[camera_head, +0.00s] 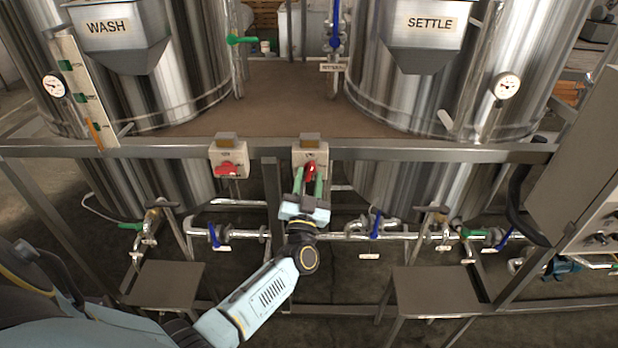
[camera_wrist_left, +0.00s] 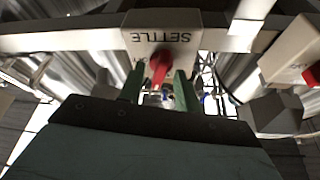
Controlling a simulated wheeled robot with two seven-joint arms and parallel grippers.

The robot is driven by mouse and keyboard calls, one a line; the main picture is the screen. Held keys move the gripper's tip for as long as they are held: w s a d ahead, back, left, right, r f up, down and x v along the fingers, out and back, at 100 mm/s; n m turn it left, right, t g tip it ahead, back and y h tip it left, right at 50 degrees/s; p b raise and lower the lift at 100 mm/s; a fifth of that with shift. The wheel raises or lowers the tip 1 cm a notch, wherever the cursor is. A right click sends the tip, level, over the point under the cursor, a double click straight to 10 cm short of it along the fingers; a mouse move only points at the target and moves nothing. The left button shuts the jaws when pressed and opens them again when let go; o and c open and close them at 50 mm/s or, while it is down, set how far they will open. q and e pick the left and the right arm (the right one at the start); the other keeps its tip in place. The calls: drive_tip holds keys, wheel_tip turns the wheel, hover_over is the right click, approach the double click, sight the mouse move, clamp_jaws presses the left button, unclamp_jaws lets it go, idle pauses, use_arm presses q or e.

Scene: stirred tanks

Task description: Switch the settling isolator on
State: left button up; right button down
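The settling isolator (camera_head: 299,155) is a pale box with a red rotary handle (camera_head: 310,170), on the frame rail below and left of the SETTLE tank. In the left wrist view the box (camera_wrist_left: 163,20) reads SETTLE upside down, and its red handle (camera_wrist_left: 160,68) stands slightly slanted. My left gripper (camera_head: 309,183) is up at the isolator from below, its two green fingers either side of the handle. In the left wrist view the fingers (camera_wrist_left: 159,88) are apart, with gaps beside the handle. Whether either finger touches it I cannot tell. My right gripper is not in view.
A similar isolator with a red handle (camera_head: 227,168) is on the same rail to the left, under the WASH side. The steel rail (camera_head: 420,150) runs across. Pipes with blue-handled valves (camera_head: 376,225) lie below. A control panel (camera_head: 590,165) stands at the right.

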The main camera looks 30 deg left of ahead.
use_arm(q)
drive_tip(key=shift+w+a+r, duration=0.15)
drive_tip(key=shift+w+a, duration=0.05)
drive_tip(key=shift+w, duration=0.15)
drive_tip(key=shift+c, duration=0.2)
clamp_jaws()
drive_tip(key=shift+d+n+g+y+b, duration=0.1)
drive_tip(key=shift+n+g+y+b, duration=0.6)
drive_tip(key=shift+n, duration=1.8)
drive_tip(key=shift+y+p, duration=0.3)
drive_tip(key=shift+y, duration=0.2)
drive_tip(key=shift+o, duration=0.2)
unclamp_jaws()
drive_tip(key=v, duration=1.3)
